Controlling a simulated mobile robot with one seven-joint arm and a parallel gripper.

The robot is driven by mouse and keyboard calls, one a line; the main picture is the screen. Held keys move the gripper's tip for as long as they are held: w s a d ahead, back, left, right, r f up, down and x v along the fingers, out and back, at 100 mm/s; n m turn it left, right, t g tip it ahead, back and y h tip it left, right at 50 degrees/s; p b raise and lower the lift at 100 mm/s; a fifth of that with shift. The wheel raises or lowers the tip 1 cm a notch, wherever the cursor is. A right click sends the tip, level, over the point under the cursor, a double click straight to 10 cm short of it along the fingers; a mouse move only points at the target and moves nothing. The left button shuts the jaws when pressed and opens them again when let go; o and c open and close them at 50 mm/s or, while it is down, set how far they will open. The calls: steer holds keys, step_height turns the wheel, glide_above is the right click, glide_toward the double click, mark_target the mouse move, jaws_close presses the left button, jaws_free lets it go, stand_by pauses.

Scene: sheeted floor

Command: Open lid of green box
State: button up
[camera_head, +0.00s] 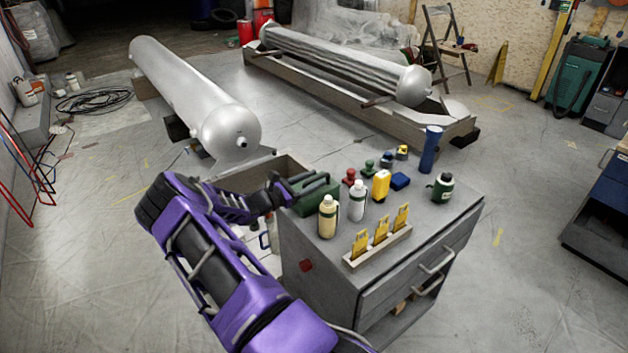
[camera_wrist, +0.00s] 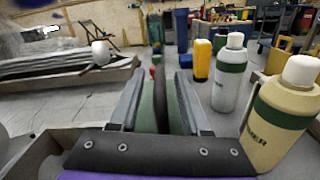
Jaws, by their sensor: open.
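The green box (camera_head: 318,197) stands on the grey cabinet top, near its left edge. My gripper (camera_head: 296,187) reaches it from the left, with the fingers at the box and partly covering it. In the wrist view my gripper (camera_wrist: 160,78) is open. Green surfaces of the box (camera_wrist: 146,112) show between the two fingers, with a dark upright strip running between them. I cannot tell if the fingers touch the box. The lid looks down, but its edge is hidden by the gripper.
A cream bottle (camera_head: 327,217) and a white bottle (camera_head: 357,201) stand close to the box. A yellow container (camera_head: 380,186), a blue cylinder (camera_head: 430,150) and a holder with yellow cards (camera_head: 378,246) share the cabinet top (camera_head: 428,228). Large grey cylinders lie behind.

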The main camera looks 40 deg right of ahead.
steer(key=shift+d, duration=0.25)
jaws_close()
stand_by(1.4)
